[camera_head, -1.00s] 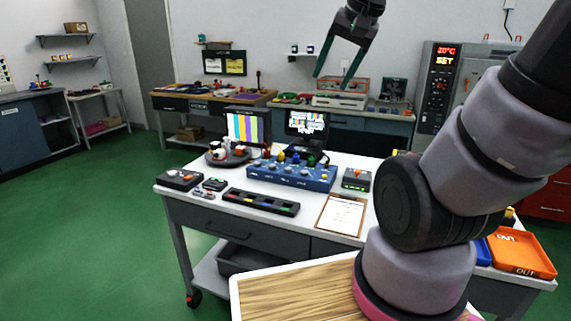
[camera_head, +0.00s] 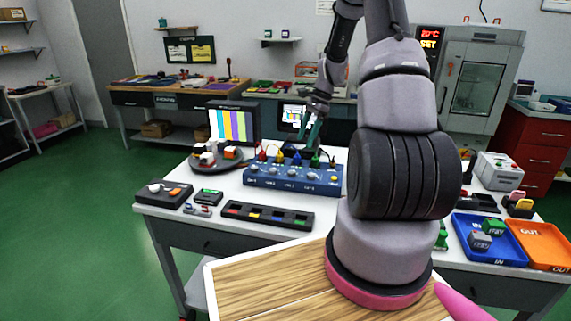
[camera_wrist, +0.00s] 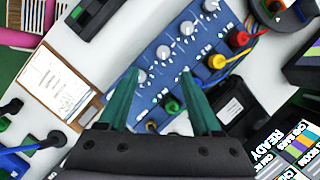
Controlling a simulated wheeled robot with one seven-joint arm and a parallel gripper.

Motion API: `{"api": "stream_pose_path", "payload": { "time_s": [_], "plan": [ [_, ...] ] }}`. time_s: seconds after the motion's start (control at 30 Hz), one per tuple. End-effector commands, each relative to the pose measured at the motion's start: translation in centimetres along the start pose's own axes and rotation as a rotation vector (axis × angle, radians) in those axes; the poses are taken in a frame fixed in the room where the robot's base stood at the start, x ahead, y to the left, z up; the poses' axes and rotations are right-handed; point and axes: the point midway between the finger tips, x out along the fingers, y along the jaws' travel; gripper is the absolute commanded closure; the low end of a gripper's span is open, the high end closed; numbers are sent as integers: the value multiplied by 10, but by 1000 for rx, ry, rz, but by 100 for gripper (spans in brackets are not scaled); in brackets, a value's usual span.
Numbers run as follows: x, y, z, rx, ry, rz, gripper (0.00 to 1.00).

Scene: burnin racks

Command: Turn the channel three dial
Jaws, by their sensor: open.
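The blue channel panel (camera_head: 270,186) stands on the white workbench. It has a row of pale dials and a row of coloured plugs behind them. The channel three dial (camera_wrist: 163,52) looks to be the pale one just beyond the gap between my fingertips in the wrist view; its label is too small to read there. A neighbouring dial (camera_wrist: 187,28) sits beyond it, and another (camera_wrist: 141,76) is beside my left fingertip. My gripper (camera_wrist: 160,72) is open and empty. In the head view my gripper (camera_head: 309,140) hangs above the panel's back, right of its middle.
A clipboard (camera_wrist: 55,82) lies beside the panel. Monitors stand behind it. A dark strip (camera_head: 232,212) lies in front; blue (camera_head: 505,257) and orange trays are at the right.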

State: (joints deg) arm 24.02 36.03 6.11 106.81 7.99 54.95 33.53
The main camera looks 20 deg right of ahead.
Motion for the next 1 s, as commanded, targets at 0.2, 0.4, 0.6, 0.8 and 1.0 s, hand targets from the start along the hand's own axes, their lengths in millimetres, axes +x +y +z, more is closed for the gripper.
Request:
{"api": "stream_pose_path", "payload": {
  "time_s": [0.2, 0.4, 0.6, 0.8, 1.0],
  "plan": [
    [21, -1, -14, 51, -24, 16, 34],
    [47, 0, -13, 51, -25, 18, 34],
    [86, 1, -12, 49, -25, 18, 34],
    [115, 1, -11, 49, -24, 17, 34],
    [126, 1, -11, 49, -23, 15, 34]
  ]
}}
